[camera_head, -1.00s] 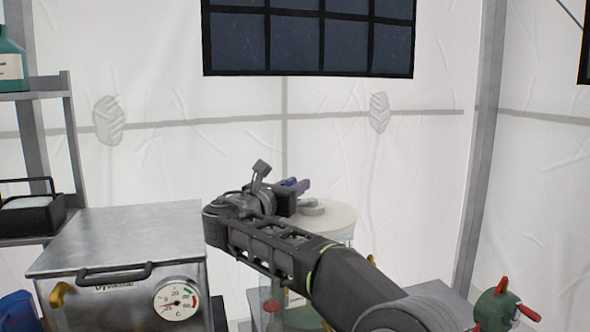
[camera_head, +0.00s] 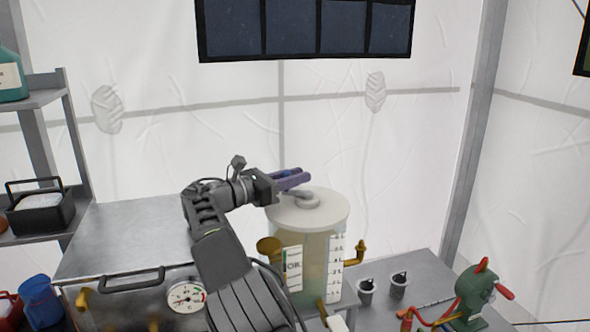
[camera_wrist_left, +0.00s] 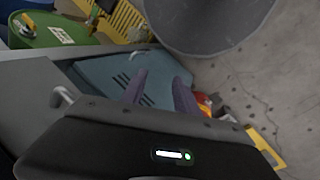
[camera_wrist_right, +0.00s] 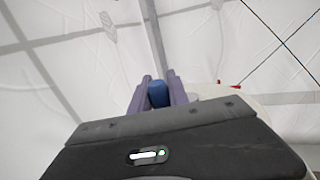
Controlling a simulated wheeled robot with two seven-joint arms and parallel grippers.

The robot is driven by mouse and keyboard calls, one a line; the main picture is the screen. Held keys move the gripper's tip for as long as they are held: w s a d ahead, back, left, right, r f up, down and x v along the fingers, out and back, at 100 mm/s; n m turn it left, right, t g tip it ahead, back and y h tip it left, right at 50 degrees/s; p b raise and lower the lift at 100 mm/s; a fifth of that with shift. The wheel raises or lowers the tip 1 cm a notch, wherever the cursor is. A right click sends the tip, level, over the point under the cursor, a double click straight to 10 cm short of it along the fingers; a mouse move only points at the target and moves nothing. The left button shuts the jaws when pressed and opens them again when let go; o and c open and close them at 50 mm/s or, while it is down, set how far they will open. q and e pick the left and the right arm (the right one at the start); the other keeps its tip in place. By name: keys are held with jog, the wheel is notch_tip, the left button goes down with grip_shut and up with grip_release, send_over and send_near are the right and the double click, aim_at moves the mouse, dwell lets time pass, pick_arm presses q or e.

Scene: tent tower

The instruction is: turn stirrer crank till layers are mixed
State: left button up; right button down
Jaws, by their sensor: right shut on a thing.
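The stirrer vessel is a clear tank (camera_head: 314,262) with a pale round lid (camera_head: 325,208) and a marked scale strip on its front. A grey hub (camera_head: 308,200) sits on top of the lid. My right gripper (camera_head: 304,177) is over the lid, beside the hub. In the right wrist view its purple fingers are shut on a blue crank knob (camera_wrist_right: 158,94). The tank contents look pale and even, though my arm and the labels hide part of them. My left gripper (camera_wrist_left: 160,92) shows only in its own wrist view, with its fingers apart and nothing between them.
A metal dry vacuum box (camera_head: 125,242) with a dial stands left of the tank. Brass fittings (camera_head: 357,252) stick out from the tank. Two small cups (camera_head: 398,285) and a green hand-cranked device (camera_head: 474,292) are on the bench to the right. Shelves (camera_head: 45,170) stand at the left.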

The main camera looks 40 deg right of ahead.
dwell(0.3)
jog(key=c, duration=1.3)
grip_release()
jog(key=shift+f, duration=0.1)
jog(key=shift+o, duration=0.2)
jog(key=shift+w+a, duration=0.15)
jog(key=shift+a, duration=3.75)
